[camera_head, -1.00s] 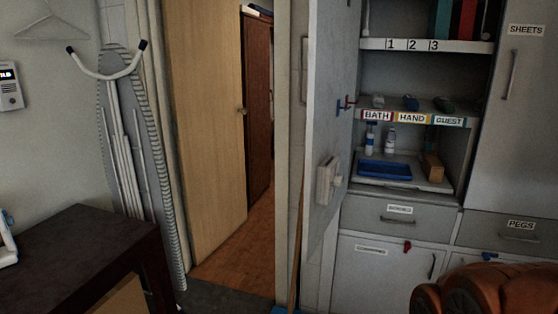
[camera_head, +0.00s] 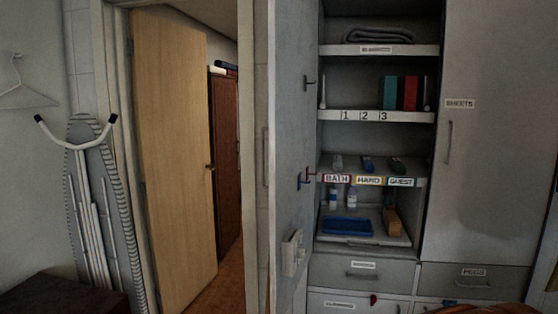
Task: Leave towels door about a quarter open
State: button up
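A tall grey cupboard door (camera_head: 292,130) stands swung wide open at the left of an open shelf cupboard. I see its inner face at a steep angle, with hooks and a small pale box (camera_head: 292,252) on it. No towels label is readable on it, so I cannot confirm it is the towels door. The open cupboard has a folded grey cloth (camera_head: 378,34) on its top shelf and a shelf strip labelled BATH, HAND and GUEST (camera_head: 369,181).
A shut door labelled SHEETS (camera_head: 483,150) is to the right, with drawers (camera_head: 363,271) below the shelves. At left are a wooden room door (camera_head: 173,150) standing open, an ironing board (camera_head: 98,210) and a dark table (camera_head: 65,298).

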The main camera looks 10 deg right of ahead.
aim_at(293, 26)
jog(key=k, duration=1.2)
jog(key=u, duration=0.45)
jog(key=i, duration=0.55)
jog(key=u, duration=0.5)
jog(key=i, duration=0.9)
jog(key=z, duration=0.75)
jog(key=i, duration=1)
jog(key=z, duration=0.85)
